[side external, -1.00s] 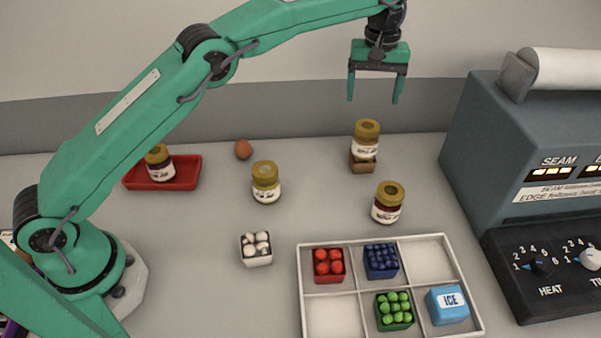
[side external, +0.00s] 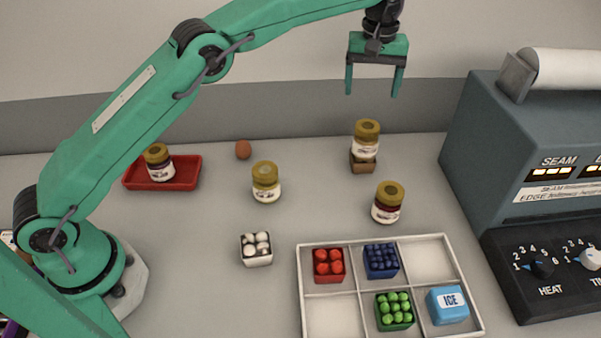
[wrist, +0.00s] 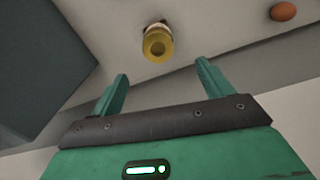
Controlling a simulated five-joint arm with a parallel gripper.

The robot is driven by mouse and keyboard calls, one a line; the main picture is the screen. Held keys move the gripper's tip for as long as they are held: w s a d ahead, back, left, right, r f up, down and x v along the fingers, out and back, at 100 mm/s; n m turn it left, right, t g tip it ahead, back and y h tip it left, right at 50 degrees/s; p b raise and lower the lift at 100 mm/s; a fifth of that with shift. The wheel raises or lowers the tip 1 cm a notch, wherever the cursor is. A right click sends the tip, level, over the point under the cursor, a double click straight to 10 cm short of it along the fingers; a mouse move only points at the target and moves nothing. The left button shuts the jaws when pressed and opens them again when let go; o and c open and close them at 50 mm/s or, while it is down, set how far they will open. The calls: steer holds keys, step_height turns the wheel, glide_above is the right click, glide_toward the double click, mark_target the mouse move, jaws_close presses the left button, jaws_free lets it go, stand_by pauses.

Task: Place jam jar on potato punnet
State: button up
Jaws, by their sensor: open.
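A gold-lidded jar (side external: 366,138) with a white label stands upright on a small brown punnet (side external: 363,166) at the back. I cannot read its label clearly. My gripper (side external: 375,88) is open and empty, high above and behind this jar, apart from it. In the wrist view a jar's gold lid (wrist: 157,42) shows beyond and between the open fingers (wrist: 161,80). Other gold-lidded jars stand upright: one with dark red contents (side external: 387,203) at right, one with pale contents (side external: 266,182) in the middle, and a dark one (side external: 158,163) in the red tray.
The red tray (side external: 192,178) is at left, a brown egg (side external: 243,149) nearby. A punnet of white items (side external: 256,249) stands left of the white divided crate (side external: 299,275), which holds red, blue and green punnets and an ice block. A sealing machine (side external: 490,150) bounds the right.

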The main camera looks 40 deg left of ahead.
steer(key=s+a+r+m+t, duration=0.3)
steer(key=s+a+r, duration=0.95)
steer(key=s, duration=0.35)
steer(key=s+a+f+m, duration=0.1)
steer(key=s+f, duration=0.2)
steer(key=s, duration=0.4)
steer(key=s+a+f+m+t, duration=0.1)
steer(key=s+a+f, duration=0.1)
steer(key=s, duration=0.5)
steer(key=s+a+f+m+t, duration=0.1)
steer(key=s+f, duration=0.3)
steer(key=s, duration=0.4)
steer(key=shift+a+m, duration=0.5)
steer(key=shift+a, duration=0.25)
